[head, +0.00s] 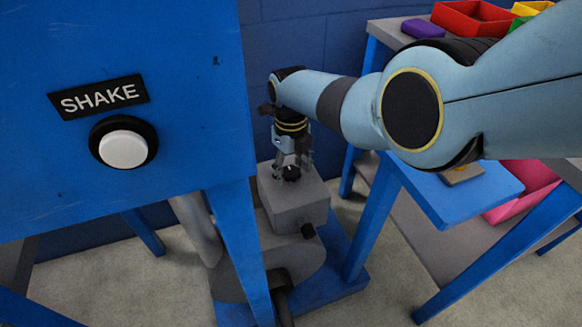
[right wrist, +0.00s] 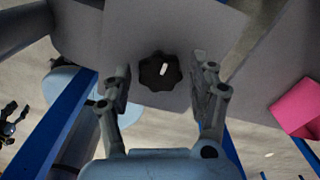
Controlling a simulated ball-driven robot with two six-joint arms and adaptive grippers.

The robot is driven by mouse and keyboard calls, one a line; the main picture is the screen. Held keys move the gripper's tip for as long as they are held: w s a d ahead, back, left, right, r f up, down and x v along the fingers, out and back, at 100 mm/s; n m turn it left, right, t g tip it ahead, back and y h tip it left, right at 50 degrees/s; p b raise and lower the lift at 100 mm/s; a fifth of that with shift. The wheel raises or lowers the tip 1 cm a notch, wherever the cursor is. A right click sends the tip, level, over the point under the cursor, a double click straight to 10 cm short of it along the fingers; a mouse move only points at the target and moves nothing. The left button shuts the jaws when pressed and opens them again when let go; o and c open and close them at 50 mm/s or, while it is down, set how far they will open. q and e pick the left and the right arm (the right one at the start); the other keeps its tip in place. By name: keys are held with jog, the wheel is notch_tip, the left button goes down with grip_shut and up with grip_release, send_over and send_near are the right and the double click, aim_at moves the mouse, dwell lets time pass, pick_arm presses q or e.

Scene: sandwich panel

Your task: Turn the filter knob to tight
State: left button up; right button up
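The filter knob (right wrist: 160,71) is a black lobed knob with a white pointer mark, on top of a grey box. In the head view the knob (head: 291,173) shows just under my right gripper (head: 292,165), which points down at it from above. In the right wrist view my right gripper (right wrist: 160,95) is open, with one finger on each side of the knob and a gap on both sides. The pointer mark stands nearly upright in that view, leaning slightly right.
A blue panel with a SHAKE label (head: 99,97) and a white button (head: 123,149) stands at the left. Blue table legs and a pink bin (head: 525,185) are at the right.

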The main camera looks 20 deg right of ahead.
aim_at(291, 171)
jog(key=shift+o, duration=0.6)
jog(key=shift+r, duration=0.15)
jog(key=shift+r, duration=0.3)
notch_tip(291, 171, up, 11)
